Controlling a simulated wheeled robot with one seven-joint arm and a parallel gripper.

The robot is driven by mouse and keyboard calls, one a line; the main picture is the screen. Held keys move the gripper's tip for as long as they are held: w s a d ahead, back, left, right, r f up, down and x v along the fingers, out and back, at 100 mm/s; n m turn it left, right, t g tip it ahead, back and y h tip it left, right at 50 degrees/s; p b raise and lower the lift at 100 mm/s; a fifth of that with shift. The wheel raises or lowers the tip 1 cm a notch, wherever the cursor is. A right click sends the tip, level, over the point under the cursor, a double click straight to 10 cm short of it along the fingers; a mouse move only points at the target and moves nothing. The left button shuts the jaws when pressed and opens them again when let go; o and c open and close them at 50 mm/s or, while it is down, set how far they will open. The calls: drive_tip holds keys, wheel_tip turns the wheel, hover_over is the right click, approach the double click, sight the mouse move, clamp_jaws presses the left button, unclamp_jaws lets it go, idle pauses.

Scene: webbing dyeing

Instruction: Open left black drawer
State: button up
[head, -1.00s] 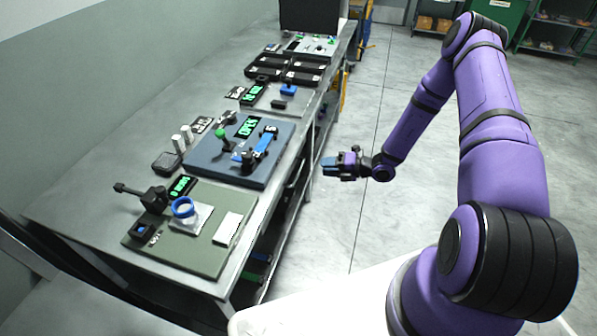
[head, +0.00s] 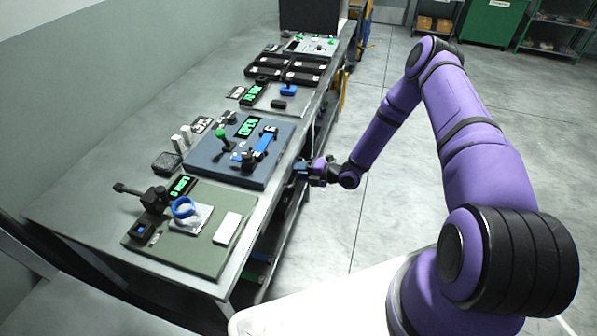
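My gripper (head: 303,168) is at the front edge of the long grey workbench (head: 262,222), level with the blue-grey board. Its fingertips are small and dark against the bench edge, so I cannot tell whether they are open or shut, or whether they touch anything. No black drawer front shows clearly; the bench's front face is steeply angled and in shadow. Several black trays or drawer-like boxes (head: 305,79) lie on the bench top farther back, apart from my gripper.
A blue-grey board (head: 205,165) with a green-knobbed lever (head: 222,135) and a blue clamp (head: 264,143) lies mid-bench. A green board (head: 190,252) with a blue ring (head: 184,208) lies nearer. Lower shelves are under the bench.

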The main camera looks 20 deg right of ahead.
drive_tip(key=shift+w+a, duration=0.15)
drive_tip(key=shift+a, duration=0.15)
clamp_jaws()
drive_tip(key=f+v, duration=0.3)
drive_tip(key=v, duration=1.1)
drive_tip(key=d+f+v, duration=0.1)
drive_tip(key=f+v, duration=0.2)
drive_tip(key=v, duration=1.1)
drive_tip(key=shift+s+d, duration=0.2)
drive_tip(key=shift+s, duration=0.2)
unclamp_jaws()
drive_tip(key=v, duration=1)
drive_tip(key=shift+s+d, duration=0.25)
drive_tip(key=shift+d, duration=0.05)
drive_tip(key=shift+r, duration=0.1)
